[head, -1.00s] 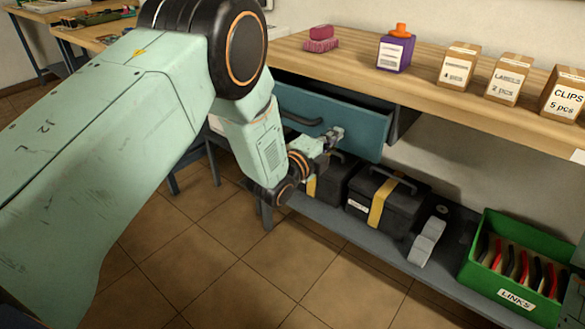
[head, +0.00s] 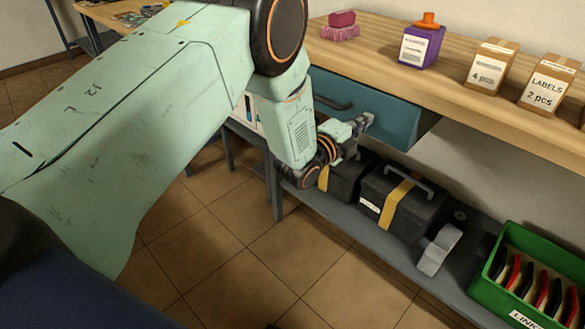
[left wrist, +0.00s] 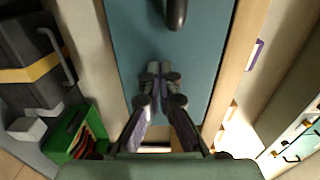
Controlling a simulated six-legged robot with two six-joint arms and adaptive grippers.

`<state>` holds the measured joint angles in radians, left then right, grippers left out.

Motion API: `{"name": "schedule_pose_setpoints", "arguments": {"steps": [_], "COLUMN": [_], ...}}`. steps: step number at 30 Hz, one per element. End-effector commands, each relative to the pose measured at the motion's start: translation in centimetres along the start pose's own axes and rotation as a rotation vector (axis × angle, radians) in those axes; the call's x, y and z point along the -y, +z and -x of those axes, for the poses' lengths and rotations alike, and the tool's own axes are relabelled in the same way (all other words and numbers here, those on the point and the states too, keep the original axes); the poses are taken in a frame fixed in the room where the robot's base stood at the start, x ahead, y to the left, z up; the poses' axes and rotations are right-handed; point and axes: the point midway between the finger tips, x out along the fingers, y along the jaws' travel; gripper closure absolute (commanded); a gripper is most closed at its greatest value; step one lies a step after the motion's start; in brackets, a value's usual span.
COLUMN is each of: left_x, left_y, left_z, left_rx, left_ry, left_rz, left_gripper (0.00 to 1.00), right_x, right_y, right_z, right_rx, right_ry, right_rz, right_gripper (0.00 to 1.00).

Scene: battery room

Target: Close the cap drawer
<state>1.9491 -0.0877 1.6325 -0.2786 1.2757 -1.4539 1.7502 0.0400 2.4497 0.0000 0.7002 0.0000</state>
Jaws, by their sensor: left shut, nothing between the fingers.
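The teal cap drawer (head: 395,118) is under the wooden bench top. Its front sits close beneath the bench edge, and no interior shows; a dark gap shows at its right side, so I cannot tell if it is fully flush. Its dark handle (head: 333,104) is left of my left gripper (head: 366,121). The gripper is shut and empty, with its tips at the drawer front, right of the handle. In the left wrist view the shut fingertips (left wrist: 159,70) point at the teal front (left wrist: 200,50), below the handle (left wrist: 176,12); contact looks likely. My right gripper is not in view.
The lower shelf holds black cases (head: 402,200), a grey block (head: 439,250) and a green bin (head: 490,290). The floor in front is clear.

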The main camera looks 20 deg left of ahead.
Motion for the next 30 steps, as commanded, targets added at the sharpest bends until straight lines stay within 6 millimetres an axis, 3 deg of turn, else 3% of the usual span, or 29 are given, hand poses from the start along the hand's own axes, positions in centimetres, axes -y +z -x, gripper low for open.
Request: {"name": "schedule_pose_setpoints", "arguments": {"steps": [30], "left_x": [0.52], "left_y": [-0.12], "left_z": [0.00], "left_rx": [-0.006], "left_ry": [-0.011], "left_rz": [-0.004], "left_gripper": [1.00], "right_x": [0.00], "right_y": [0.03], "right_z": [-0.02], "right_rx": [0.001], "right_ry": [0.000], "right_rz": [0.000], "right_gripper": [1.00]}}
